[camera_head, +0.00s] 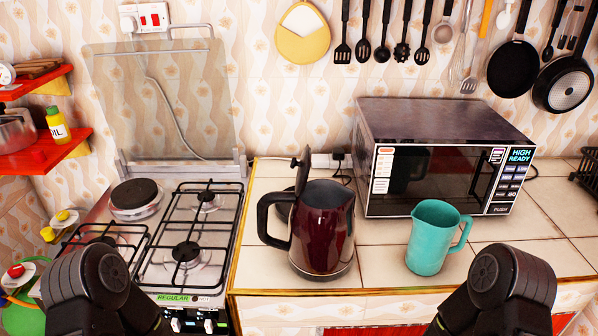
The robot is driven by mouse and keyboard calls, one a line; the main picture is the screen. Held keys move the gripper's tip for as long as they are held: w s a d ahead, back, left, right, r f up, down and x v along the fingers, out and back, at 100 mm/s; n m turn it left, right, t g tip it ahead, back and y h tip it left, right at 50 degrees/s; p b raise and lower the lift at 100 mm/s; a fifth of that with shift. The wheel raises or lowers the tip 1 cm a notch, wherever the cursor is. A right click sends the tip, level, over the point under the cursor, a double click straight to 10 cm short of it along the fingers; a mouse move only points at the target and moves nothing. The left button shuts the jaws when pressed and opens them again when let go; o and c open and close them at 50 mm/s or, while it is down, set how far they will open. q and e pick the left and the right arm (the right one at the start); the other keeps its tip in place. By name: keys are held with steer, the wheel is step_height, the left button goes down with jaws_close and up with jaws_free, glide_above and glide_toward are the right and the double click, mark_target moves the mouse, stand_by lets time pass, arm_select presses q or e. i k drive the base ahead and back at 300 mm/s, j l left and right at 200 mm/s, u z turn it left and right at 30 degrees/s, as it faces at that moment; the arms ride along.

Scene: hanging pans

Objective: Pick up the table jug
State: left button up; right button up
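A teal jug (431,238) stands upright on the tiled counter, with its handle on the right side. A dark red kettle (327,228) with a black handle and raised lid stands to its left, apart from it. My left arm shows at the bottom left, in front of the stove, and my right arm shows at the bottom right, in front of the counter edge and below the jug. Neither arm touches the jug. The fingertips of both grippers are out of the picture.
A microwave (443,157) stands behind the jug. A gas stove (186,240) with a raised glass lid is left of the counter (390,273). Pans (513,68) and utensils hang on the wall. Red shelves (47,153) are at the far left. The counter right of the jug is clear.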

mark_target(436, 223)
steer(key=l+u, duration=0.15)
steer(key=u, duration=0.45)
steer(key=k+l+u, duration=0.3)
steer(key=k+l, duration=0.35)
steer(key=k+l+u, duration=0.35)
steer(key=k+l, duration=0.15)
steer(key=k, duration=0.2)
steer(key=i+l, duration=0.25)
steer(key=i, duration=0.2)
